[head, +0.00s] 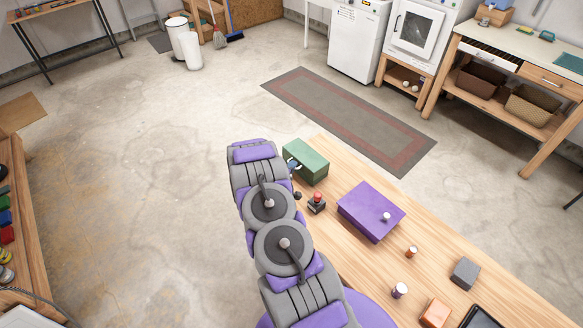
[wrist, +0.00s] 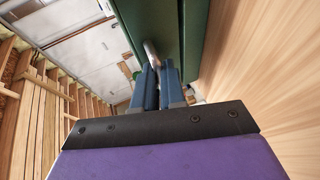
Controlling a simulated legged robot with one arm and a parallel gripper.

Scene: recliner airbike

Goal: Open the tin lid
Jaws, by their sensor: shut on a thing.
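The green tin (head: 308,164) sits at the far left end of the wooden table, partly behind my arm. In the wrist view, which is turned sideways, two green parts show with a dark seam between them: the lid (wrist: 143,22) on the left and the body (wrist: 196,25) on the right. My gripper (wrist: 158,75) has blue fingers right at the tin's front, by a small metal handle (wrist: 151,50). The fingers are shut on this handle; their exact contact is partly hidden. In the head view only a little of my gripper (head: 292,163) shows beside the tin.
On the wooden table (head: 345,262), a red-topped object (head: 317,203) and a purple box (head: 371,211) stand near the tin. A grey block (head: 465,273), an orange block (head: 435,313) and small bottles (head: 400,290) are farther right. The floor beyond is open.

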